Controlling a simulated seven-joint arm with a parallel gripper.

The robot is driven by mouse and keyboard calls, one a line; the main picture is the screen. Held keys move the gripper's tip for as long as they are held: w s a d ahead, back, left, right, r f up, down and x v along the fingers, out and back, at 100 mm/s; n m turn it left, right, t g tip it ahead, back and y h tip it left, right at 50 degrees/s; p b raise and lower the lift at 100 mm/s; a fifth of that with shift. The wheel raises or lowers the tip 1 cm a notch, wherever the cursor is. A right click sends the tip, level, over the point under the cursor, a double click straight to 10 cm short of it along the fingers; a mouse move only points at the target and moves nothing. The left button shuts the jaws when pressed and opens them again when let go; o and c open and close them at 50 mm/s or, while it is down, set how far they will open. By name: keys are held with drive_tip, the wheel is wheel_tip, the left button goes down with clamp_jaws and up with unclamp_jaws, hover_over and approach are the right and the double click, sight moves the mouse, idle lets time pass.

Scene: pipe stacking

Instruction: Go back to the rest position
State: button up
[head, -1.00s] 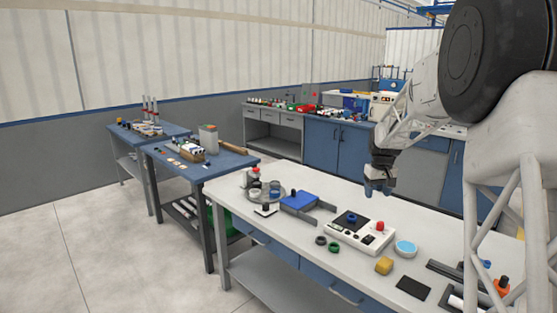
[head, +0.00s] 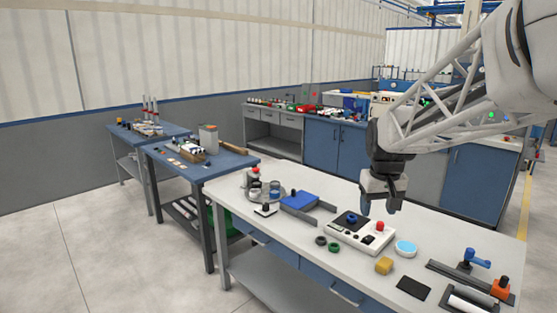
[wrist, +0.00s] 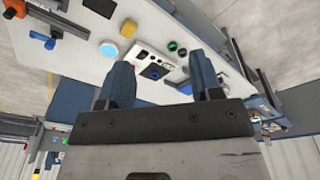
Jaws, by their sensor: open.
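My gripper (head: 378,206) hangs above the white table (head: 300,262), over its back edge behind the white control box, and points down. Its two blue fingers are apart with nothing between them. The fingers also show in the wrist view (wrist: 160,85), with the table beyond them. The white control box (head: 345,235) carries a blue part and a red button (head: 380,226). My gripper touches nothing that I can see.
On the table are a yellow block (head: 384,265), a light blue round tin (head: 405,248), a dark green ring (head: 334,247), a blue plate (head: 299,200) and a black pad (head: 413,287). A blue-handled clamp (head: 476,258) stands at the right. Blue cabinets (head: 335,143) stand behind.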

drive_tip(key=s+a+f, duration=0.1)
drive_tip(key=s+a, duration=0.1)
drive_tip(key=s, duration=0.7)
drive_tip(key=s+a+f, duration=0.1)
drive_tip(key=s+f, duration=0.1)
drive_tip(key=s, duration=0.8)
drive_tip(key=s+a+f+m+t, duration=0.1)
drive_tip(key=s+a+f, duration=0.1)
drive_tip(key=s, duration=0.8)
drive_tip(key=shift+a+f, duration=0.2)
drive_tip(key=shift+a, duration=0.15)
